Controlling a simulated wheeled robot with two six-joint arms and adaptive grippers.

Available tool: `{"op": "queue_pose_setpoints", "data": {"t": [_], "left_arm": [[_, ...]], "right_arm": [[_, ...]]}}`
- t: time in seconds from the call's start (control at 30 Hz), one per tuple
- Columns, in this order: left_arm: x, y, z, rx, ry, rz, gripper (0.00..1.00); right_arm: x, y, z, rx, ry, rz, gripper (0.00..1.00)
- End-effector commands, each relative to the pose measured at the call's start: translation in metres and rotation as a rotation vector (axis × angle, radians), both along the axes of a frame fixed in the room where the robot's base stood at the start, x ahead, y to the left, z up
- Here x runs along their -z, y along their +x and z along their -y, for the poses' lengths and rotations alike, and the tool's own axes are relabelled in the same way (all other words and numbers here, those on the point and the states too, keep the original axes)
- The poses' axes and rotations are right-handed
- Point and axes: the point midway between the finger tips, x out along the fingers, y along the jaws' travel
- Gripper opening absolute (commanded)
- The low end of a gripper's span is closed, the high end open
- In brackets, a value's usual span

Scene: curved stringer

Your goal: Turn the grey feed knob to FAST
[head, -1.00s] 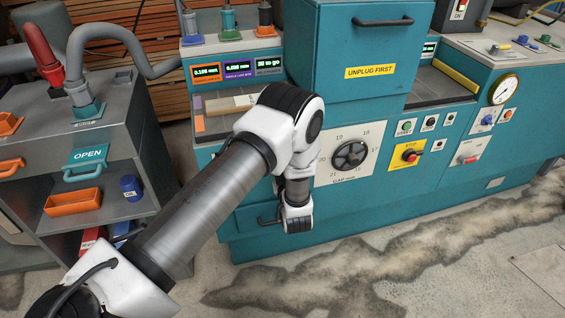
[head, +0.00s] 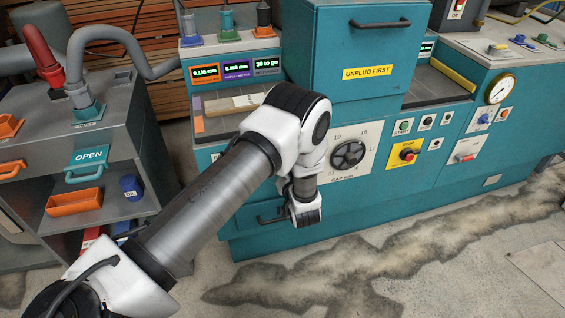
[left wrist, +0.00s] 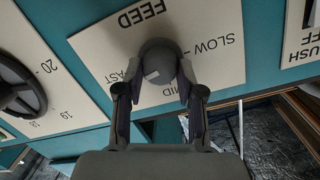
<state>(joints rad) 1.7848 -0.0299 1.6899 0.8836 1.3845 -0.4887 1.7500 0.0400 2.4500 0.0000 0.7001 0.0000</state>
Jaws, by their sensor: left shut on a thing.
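The grey feed knob (left wrist: 158,58) shows in the left wrist view on a cream plate (left wrist: 100,48) marked FEED, SLOW, MID and FAST. My left gripper (left wrist: 160,88) is shut on the knob, one finger on each side. A small pale patch is on the knob's face, on the side between the FAST and MID letters. I cannot tell for sure which mark the knob points to. Part of FAST is hidden by a finger. In the head view my left arm hides the knob and the gripper. My right gripper is not in view.
The black GAP dial (head: 348,155) on its cream plate is right of my left arm; it also shows in the wrist view (left wrist: 20,88). A grey cabinet (head: 120,130) with an OPEN drawer stands at left.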

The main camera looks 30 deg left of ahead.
Motion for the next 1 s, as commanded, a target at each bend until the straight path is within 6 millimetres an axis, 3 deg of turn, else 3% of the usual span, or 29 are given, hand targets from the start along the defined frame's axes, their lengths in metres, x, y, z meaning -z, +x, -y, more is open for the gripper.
{"op": "queue_pose_setpoints", "data": {"t": [0.33,0.87,0.9,0.97,1.0], "left_arm": [[0.0003,0.0010,0.0009,0.001,0.102,-0.121,0.03],[0.0002,0.0010,0.0009,0.000,0.122,-0.142,0.03],[0.0001,0.0010,0.0009,0.000,0.122,-0.142,0.45],[0.0002,0.0010,0.0009,0.000,0.122,-0.142,0.63],[0.0002,0.0010,0.0009,0.000,0.122,-0.142,0.63]], "right_arm": [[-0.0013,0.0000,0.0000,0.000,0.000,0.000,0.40],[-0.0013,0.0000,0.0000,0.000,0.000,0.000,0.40],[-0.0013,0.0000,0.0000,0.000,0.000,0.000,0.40],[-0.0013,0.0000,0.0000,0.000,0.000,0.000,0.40],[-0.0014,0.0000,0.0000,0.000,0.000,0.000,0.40]]}}
